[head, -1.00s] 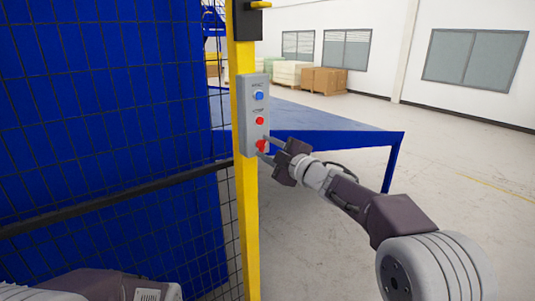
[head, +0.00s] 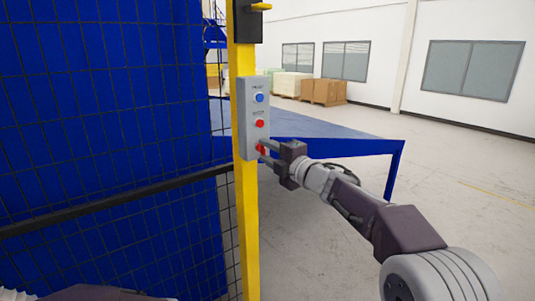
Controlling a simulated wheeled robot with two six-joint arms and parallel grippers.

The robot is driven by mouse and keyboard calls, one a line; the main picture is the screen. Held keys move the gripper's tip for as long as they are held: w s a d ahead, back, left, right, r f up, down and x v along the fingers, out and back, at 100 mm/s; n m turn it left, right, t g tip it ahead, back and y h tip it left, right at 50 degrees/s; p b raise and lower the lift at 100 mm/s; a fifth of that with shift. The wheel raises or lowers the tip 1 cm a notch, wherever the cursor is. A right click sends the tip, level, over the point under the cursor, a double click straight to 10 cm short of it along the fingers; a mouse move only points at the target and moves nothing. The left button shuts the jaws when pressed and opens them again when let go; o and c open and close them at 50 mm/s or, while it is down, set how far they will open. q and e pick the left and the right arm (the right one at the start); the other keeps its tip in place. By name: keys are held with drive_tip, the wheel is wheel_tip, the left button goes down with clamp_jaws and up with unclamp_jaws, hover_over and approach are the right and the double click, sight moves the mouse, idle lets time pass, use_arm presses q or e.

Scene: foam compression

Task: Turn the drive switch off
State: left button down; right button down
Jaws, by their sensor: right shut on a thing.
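A grey control box (head: 251,110) is fixed to a yellow post (head: 248,220). On its face are a blue control (head: 259,98) at the top, a red control (head: 260,123) in the middle and a red knob (head: 262,148) at the bottom. The labels are too small to read surely. My right gripper (head: 262,149) reaches in from the right, with its fingers on either side of the bottom red knob, shut on it and partly hiding it. Of my left arm only a part shows at the bottom left; its gripper is out of view.
A black mesh fence (head: 110,130) with a blue panel behind it fills the left. A blue table (head: 330,130) stands behind my right gripper. Cardboard boxes (head: 325,91) stand far back. The floor at right is clear.

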drive_tip(key=shift+f, duration=0.1)
drive_tip(key=c, duration=1)
unclamp_jaws()
drive_tip(key=shift+o, duration=0.2)
drive_tip(key=b+v, duration=0.1)
drive_tip(key=v, duration=0.8)
